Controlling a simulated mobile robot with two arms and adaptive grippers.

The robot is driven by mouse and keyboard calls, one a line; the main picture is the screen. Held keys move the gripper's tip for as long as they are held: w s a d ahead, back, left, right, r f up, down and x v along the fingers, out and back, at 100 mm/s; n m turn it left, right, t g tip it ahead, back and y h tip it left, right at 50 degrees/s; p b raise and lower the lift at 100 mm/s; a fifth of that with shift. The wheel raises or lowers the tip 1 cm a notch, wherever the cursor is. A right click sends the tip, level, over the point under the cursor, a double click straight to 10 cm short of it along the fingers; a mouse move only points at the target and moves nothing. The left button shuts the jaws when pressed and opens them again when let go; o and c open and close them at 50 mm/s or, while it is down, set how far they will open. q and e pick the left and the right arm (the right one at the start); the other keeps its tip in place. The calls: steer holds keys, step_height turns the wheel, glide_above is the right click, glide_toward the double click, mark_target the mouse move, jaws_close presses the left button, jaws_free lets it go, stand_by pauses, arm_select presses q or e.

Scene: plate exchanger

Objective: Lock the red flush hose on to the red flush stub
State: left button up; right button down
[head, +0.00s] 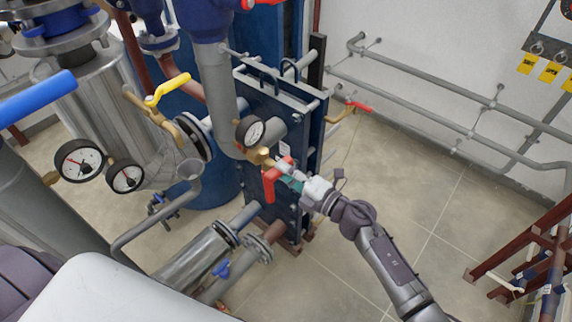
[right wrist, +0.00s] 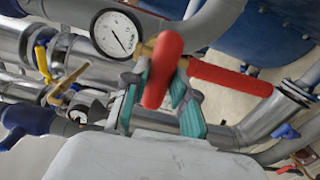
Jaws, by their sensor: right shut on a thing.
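My right gripper (head: 288,179) reaches in from the lower right to a brass fitting (head: 260,156) beside a pressure gauge on the blue plate exchanger. Two red lever-like parts sit at this fitting. One red lever (right wrist: 163,68) stands between the teal finger pads in the right wrist view, and the gripper is shut on it. The other red lever (right wrist: 230,79) extends to the right, outside the fingers; in the head view a red lever (head: 269,184) hangs downward. I cannot clearly make out the red flush hose or its stub. My left gripper is not in view.
The pressure gauge (head: 250,131) is close to the right gripper. The blue plate exchanger (head: 262,113) stands behind, and flanged pipes (head: 258,247) lie below. A yellow valve lever (head: 167,88) is to the left. Open tiled floor (head: 400,165) lies to the right.

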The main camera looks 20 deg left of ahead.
steer(key=shift+a+r+m+p, duration=0.1)
steer(key=shift+r+m+p, duration=0.1)
steer(key=shift+m, duration=0.35)
steer(key=shift+a+r+m+p, duration=0.1)
steer(key=shift+m+p, duration=0.05)
steer(key=shift+m, duration=0.4)
steer(key=c, duration=1.2)
jaws_free()
steer(key=o, duration=0.4)
steer(key=shift+f, duration=0.2)
steer(key=v, duration=1.2)
